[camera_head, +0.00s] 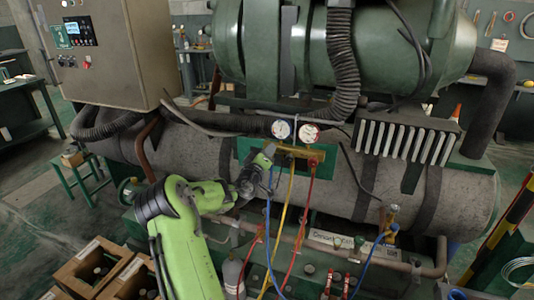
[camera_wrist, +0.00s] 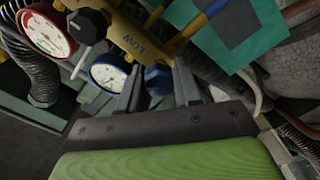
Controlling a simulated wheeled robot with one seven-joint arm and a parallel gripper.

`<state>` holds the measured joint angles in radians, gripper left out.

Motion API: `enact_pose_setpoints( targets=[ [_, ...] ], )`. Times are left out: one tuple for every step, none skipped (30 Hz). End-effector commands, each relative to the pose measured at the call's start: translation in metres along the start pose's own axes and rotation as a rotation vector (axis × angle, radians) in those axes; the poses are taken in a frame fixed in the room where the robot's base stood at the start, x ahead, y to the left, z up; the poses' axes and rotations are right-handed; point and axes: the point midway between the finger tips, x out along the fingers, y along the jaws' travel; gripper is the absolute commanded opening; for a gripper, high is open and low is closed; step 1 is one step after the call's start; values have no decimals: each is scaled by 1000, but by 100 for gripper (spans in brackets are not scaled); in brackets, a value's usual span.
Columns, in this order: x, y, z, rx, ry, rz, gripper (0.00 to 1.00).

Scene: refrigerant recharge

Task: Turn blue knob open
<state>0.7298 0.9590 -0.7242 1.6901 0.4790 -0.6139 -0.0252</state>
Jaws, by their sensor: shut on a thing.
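The blue knob (camera_wrist: 157,80) sits on the low side of the yellow manifold (camera_wrist: 130,35), which is marked LOW. My gripper (camera_wrist: 158,88) has one finger on each side of the knob and is shut on it. In the head view my gripper (camera_head: 264,158) reaches the left end of the manifold (camera_head: 313,152) and hides most or all of the knob. The blue-rimmed gauge (camera_wrist: 108,76) is just left of the knob in the wrist view; it also shows in the head view (camera_head: 281,129). The knob's turn angle cannot be told.
A red gauge (camera_head: 308,133) stands beside the blue one, with a dark knob (camera_wrist: 88,25) near it. Blue, yellow and red hoses (camera_head: 309,205) hang below the manifold. A large grey pipe (camera_head: 455,200) runs behind. A control cabinet (camera_head: 110,50) stands at left.

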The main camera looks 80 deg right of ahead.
Motion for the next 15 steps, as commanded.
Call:
enact_pose_setpoints(
  targets=[
    [0, 1, -3, -43, 4, 0, 3],
    [0, 1, -3, -72, 4, 0, 3],
    [0, 1, -3, -110, 5, 0, 3],
    [0, 0, -3, -137, 5, 0, 3],
    [0, 0, -3, -166, 5, 0, 3],
    [0, 0, -3, -205, 5, -1, 3],
    [0, 0, -3, -233, 5, 0, 3],
    [0, 0, -3, -261, 5, 0, 3],
    [0, 0, -3, -299, 5, 0, 3],
    [0, 0, -3, -328, 5, 0, 3],
    [0, 0, -3, -356, 5, 0, 3],
    [0, 0, -3, -393, 5, 0, 3],
    [0, 0, -3, -422, 5, 0, 3],
    [0, 0, -3, -448, 6, 0, 3],
    [0, 0, -3, -483, 6, 0, 3]
  ],
)
